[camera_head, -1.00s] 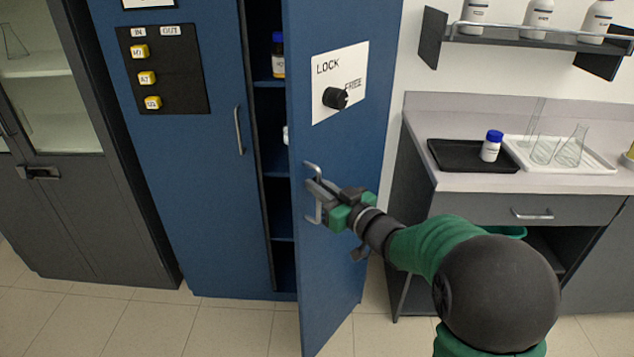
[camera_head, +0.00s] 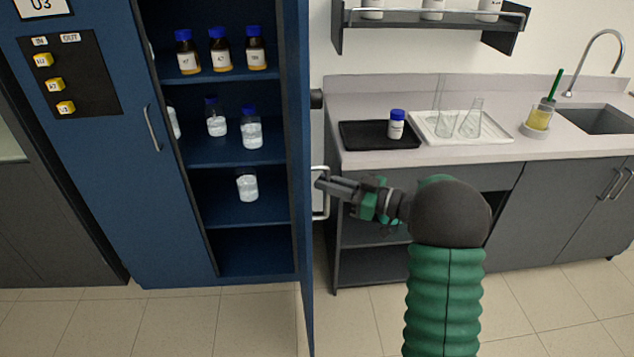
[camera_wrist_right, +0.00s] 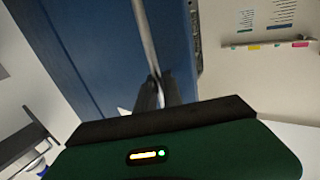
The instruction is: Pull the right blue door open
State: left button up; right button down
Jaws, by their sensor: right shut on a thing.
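The right blue door (camera_head: 306,240) stands swung wide open and shows nearly edge-on in the head view. Its silver handle (camera_head: 325,197) is on the outer face, to the right of the door's edge. My right gripper (camera_head: 321,184) is at the handle. In the right wrist view, its two fingers (camera_wrist_right: 158,92) are closed around the handle bar (camera_wrist_right: 145,35), with the blue door (camera_wrist_right: 85,45) behind. The left blue door (camera_head: 170,225) is shut, with its own handle (camera_head: 152,128). My left gripper is not in view.
The open cabinet's shelves (camera_head: 250,210) hold brown and clear bottles with blue caps. A counter (camera_head: 450,160) to the right carries a black tray (camera_head: 365,140), a white tray (camera_head: 500,137) and glassware. A wall shelf (camera_head: 410,20) hangs above. Tiled floor (camera_head: 230,325) is clear in front.

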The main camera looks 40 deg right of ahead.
jog(key=shift+s+d+r, duration=0.15)
jog(key=shift+d, duration=0.45)
jog(key=c, duration=1.8)
grip_release()
jog(key=o, duration=0.3)
jog(key=shift+w, duration=0.2)
jog(key=v, duration=1.7)
jog(key=shift+f, duration=0.25)
